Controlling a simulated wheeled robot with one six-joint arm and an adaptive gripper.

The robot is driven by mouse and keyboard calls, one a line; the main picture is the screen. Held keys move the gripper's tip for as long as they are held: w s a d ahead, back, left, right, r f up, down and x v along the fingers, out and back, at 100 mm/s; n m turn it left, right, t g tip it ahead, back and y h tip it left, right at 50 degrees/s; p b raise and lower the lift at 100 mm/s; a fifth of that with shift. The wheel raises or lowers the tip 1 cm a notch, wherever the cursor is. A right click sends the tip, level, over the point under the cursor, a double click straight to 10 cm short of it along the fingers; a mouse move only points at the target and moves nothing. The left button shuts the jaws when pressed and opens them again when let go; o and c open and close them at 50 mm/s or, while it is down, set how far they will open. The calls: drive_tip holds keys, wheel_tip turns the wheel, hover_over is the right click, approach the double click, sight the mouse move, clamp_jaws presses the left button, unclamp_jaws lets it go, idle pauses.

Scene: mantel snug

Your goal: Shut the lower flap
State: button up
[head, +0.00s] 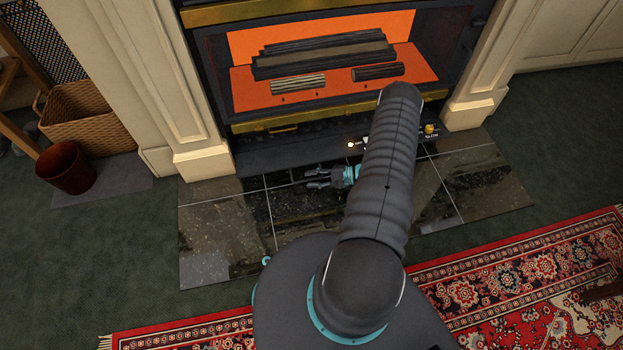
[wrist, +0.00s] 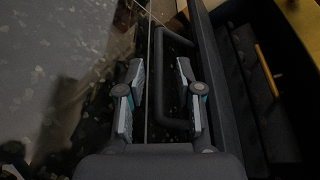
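The lower flap (head: 275,161) is a dark panel along the bottom of the fireplace, tilted outward with an opening behind its edge. In the wrist view its dark edge (wrist: 222,85) runs down the right of centre. A dark bar handle (wrist: 163,82) stands out from its outer face. My gripper (head: 309,179) is low over the hearth, in front of the flap. In the wrist view my gripper (wrist: 160,68) has its fingers apart, with the handle showing between them. I cannot tell whether either finger touches it.
Orange firebox (head: 250,50) with logs sits above a brass trim (head: 260,125). A glowing spot and a brass knob (head: 430,128) are right of the flap's middle. Dark tiled hearth (head: 215,225) lies below. A red rug (head: 490,290), basket (head: 78,115) and brown bin (head: 64,168) stand clear.

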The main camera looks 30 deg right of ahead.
drive_tip(key=shift+w+a+f, duration=0.1)
drive_tip(key=shift+w+a, duration=0.05)
drive_tip(key=shift+a, duration=0.1)
clamp_jaws()
